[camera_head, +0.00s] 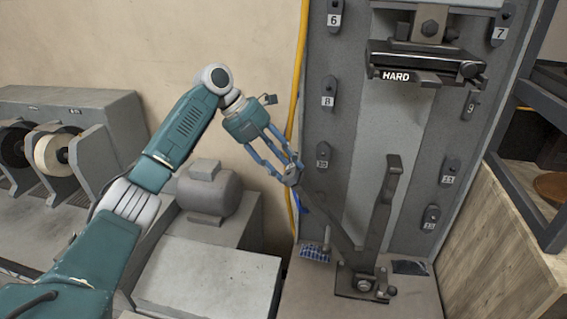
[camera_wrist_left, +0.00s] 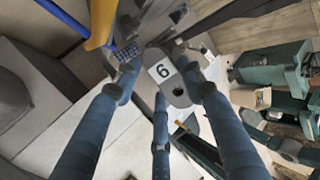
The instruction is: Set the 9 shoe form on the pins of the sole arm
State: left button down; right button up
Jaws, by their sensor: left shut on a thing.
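My left gripper (camera_head: 291,173) is shut on a grey shoe form (camera_wrist_left: 178,91), which sits between its fingers in the left wrist view. The form has a dark hole and a white label; its digit reads as a 6 in that view, which could be a 9 upside down. The sole arm (camera_head: 333,222) is a dark bar slanting from a low bracket up left toward the gripper. The gripper is at or close above its upper end. The pins are hidden, and I cannot tell whether the form touches them. My right gripper is not in view.
A dark upright lever (camera_head: 385,205) rises right of the sole arm. A yellow pipe (camera_head: 299,90) runs behind my gripper. A grey motor (camera_head: 208,190) stands left, and a wooden cabinet (camera_head: 500,235) right.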

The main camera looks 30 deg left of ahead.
pick_arm(q)
jog(key=shift+w+d+f, duration=0.1)
jog(key=shift+d+f, duration=0.25)
jog(key=shift+f, duration=0.1)
dwell(1.1)
jog(key=c, duration=1)
grip_release()
jog(key=v, duration=1.2)
